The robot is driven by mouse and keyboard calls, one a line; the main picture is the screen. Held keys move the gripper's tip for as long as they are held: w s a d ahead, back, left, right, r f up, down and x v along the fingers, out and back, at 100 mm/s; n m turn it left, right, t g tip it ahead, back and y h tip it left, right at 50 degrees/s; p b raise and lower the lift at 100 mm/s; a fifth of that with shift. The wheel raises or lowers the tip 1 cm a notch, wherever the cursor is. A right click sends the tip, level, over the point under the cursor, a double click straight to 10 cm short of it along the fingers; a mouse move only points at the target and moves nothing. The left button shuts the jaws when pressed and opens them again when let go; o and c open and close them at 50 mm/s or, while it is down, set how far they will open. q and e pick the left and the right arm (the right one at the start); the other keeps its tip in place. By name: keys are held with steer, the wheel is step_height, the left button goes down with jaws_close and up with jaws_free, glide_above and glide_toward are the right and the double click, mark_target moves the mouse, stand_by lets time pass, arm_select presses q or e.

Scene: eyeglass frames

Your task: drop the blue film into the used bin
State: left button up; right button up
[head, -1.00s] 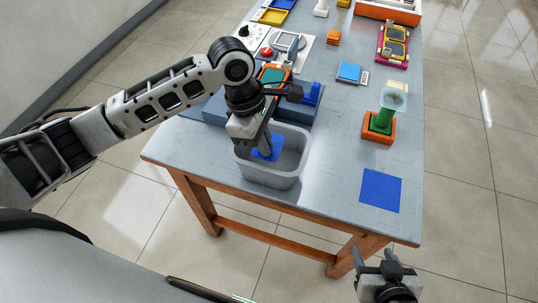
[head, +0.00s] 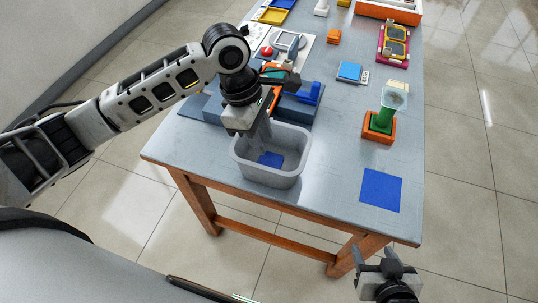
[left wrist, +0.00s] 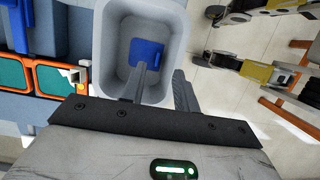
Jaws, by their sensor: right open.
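The blue film (head: 270,159) lies inside the grey bin (head: 300,165), low down near its floor. In the left wrist view the film (left wrist: 150,52) rests inside the bin (left wrist: 112,45), toward one end and seemingly a little tilted. My left gripper (head: 262,132) hangs over the bin's far side, pointing down. In the left wrist view its fingers (left wrist: 160,88) are apart with nothing between them, clear of the film. My right gripper (head: 374,253) is open and empty, off the table's front right edge.
A flat blue square (head: 381,190) lies at the table's front right. A green post in an orange base (head: 379,125) stands behind it. A grey-blue fixture with an orange-framed part (head: 272,75) is just behind the bin. The table between bin and blue square is clear.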

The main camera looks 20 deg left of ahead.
arm_select(q)
steer(key=v, duration=1.3)
steer(key=shift+r, duration=0.25)
steer(key=s+d+f+m+t+h, duration=0.1)
steer(key=s+d+f+m, duration=0.1)
steer(key=s+f+m, duration=0.35)
steer(key=s+d+f+m+t, duration=0.2)
steer(key=d+f+m, duration=0.1)
steer(key=f+m, duration=0.4)
steer(key=s+a+f+m+t+y, duration=0.1)
steer(key=s+a+f+m+y, duration=0.3)
steer(key=s+a+f+m, duration=0.45)
steer(key=w+d+f+t+h, duration=0.2)
steer(key=w+d+f+t, duration=0.2)
steer(key=f+t, duration=0.2)
step_height(320, 180, down, 2)
steer(key=shift+d+f+n, duration=0.15)
steer(key=shift+d+n, duration=0.2)
steer(key=shift+n, duration=0.05)
